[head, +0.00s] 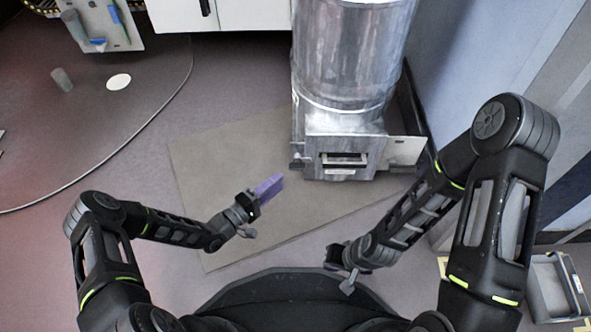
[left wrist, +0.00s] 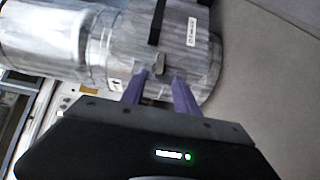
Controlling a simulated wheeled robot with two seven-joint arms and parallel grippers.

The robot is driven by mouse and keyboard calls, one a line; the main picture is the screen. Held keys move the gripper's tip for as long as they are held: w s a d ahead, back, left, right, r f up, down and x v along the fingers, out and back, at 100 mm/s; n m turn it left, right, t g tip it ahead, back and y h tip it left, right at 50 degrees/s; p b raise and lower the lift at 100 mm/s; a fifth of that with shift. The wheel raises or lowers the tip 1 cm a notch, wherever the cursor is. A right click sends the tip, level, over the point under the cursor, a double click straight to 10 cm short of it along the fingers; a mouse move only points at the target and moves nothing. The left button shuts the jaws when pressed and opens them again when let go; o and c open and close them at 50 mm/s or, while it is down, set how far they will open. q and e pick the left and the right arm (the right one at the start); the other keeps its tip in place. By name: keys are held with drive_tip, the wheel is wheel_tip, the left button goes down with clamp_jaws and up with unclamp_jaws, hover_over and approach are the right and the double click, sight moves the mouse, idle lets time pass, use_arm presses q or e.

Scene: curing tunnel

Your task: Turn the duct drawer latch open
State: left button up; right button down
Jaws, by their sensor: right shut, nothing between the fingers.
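The silver duct (head: 350,60) stands upright at the back centre, with a dark-slotted drawer front (head: 344,172) low on its box. The small grey latch (head: 297,163) sticks out at the left of the drawer; it also shows in the left wrist view (left wrist: 160,66). My left gripper (head: 277,182) has purple fingers pointing at the latch from the lower left. In the left wrist view its fingers (left wrist: 160,84) are apart, with the latch just beyond the gap between them, apparently not touching. My right gripper (head: 332,264) is shut and empty near my base, its fingers mostly hidden.
A pale panel (head: 403,151) juts out right of the duct box, beside the blue wall (head: 450,50). A round dark platform (head: 90,130) is at the left. A grey tray (head: 558,290) lies at the lower right. The floor mat (head: 230,165) before the duct is clear.

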sight(294, 170)
use_arm(q)
drive_tip(key=b+x, duration=0.2)
drive_tip(key=x, duration=0.5)
drive_tip(key=shift+f, duration=0.15)
drive_tip(key=shift+w+d, duration=0.35)
drive_tip(key=shift+c, duration=0.3)
clamp_jaws()
